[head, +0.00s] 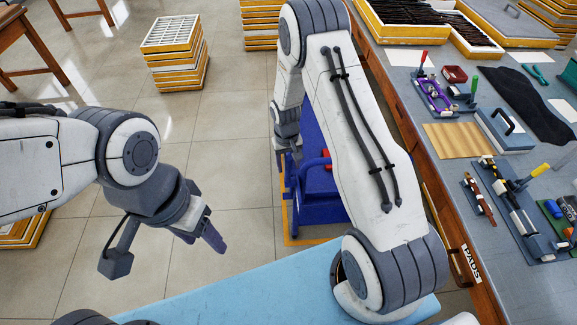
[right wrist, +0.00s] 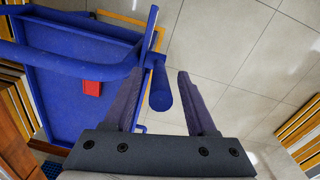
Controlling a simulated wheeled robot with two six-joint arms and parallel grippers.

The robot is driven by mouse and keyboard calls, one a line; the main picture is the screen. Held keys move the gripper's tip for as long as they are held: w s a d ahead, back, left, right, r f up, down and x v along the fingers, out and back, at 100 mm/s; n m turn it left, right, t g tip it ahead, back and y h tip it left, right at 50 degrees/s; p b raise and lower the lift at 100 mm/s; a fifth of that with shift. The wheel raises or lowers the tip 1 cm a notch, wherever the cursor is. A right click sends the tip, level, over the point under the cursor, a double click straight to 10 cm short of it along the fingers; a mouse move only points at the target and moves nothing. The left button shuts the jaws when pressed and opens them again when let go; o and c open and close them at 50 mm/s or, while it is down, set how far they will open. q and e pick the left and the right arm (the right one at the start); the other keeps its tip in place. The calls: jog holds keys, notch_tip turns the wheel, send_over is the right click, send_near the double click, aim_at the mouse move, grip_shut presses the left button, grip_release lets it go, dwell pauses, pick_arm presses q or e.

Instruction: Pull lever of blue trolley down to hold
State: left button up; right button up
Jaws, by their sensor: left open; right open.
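The blue trolley (head: 322,208) stands on the floor beyond my right arm, which hides much of it in the head view. In the right wrist view its blue deck (right wrist: 65,105) and tubular rails fill the left side. A blue lever-like bar (right wrist: 161,95) ends between the two fingers of my right gripper (right wrist: 160,88). The fingers are apart, and I cannot tell whether either touches the bar. In the head view my right gripper (head: 287,158) is at the trolley's left side, partly hidden. My left gripper (head: 206,240) is open and empty over the floor, left of the trolley.
A red block (right wrist: 92,88) lies on the trolley deck. A workbench (head: 465,225) with tools and trays runs along the right. A light blue surface (head: 235,297) lies in front. Stacked yellow-edged trays (head: 177,70) stand on the floor at the back left. Open floor lies left of the trolley.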

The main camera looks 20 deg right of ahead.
jog(key=shift+f, duration=1.15)
grip_shut()
dwell(0.6)
